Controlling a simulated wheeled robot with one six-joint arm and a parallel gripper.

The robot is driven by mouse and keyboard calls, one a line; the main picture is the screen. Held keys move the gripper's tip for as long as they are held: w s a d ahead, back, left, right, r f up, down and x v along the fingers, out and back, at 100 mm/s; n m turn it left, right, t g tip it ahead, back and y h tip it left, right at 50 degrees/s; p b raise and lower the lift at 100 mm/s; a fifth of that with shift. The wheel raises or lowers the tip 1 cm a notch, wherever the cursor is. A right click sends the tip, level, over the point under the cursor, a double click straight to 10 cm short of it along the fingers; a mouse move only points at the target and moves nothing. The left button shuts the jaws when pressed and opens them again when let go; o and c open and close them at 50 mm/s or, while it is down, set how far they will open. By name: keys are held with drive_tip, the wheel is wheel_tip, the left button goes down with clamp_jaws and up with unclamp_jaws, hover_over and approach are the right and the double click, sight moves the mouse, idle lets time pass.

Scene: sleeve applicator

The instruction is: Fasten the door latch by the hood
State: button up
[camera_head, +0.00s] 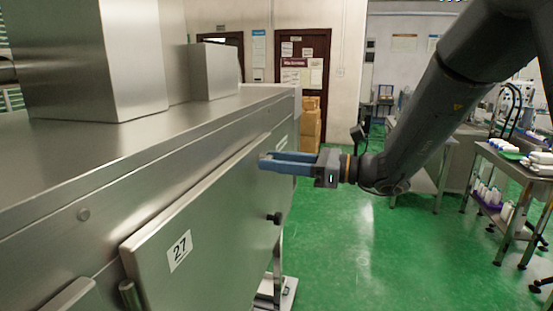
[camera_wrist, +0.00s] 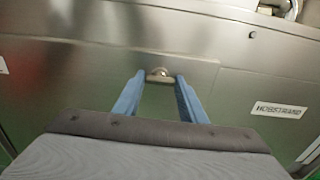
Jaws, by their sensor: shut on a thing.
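The door latch (camera_wrist: 159,75) is a small metal piece on the steel machine's side, between my blue fingertips in the wrist view. My gripper (camera_head: 264,161) reaches from the right to the upper side of the machine in the head view. It also shows in the wrist view (camera_wrist: 158,84), shut on the latch with its fingers spaced apart. In the head view the latch is hidden at the fingertips. The steel door (camera_head: 205,236) carries a label "27" (camera_head: 179,251). Whether the latch is fastened I cannot tell.
A black knob (camera_head: 273,218) sticks out of the machine's side below my gripper. Steel housings (camera_head: 135,60) stand on the machine top. A cart with bottles (camera_head: 520,165) stands at the right. Cardboard boxes (camera_head: 310,125) are at the back. The green floor (camera_head: 365,250) is clear.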

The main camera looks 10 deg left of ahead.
idle(0.3)
drive_tip(key=o, duration=1.1)
drive_tip(key=shift+c, duration=0.2)
drive_tip(key=d+b, duration=0.3)
drive_tip(key=d, duration=0.4)
drive_tip(key=shift+s+d, duration=0.3)
drive_tip(key=shift+d, duration=0.1)
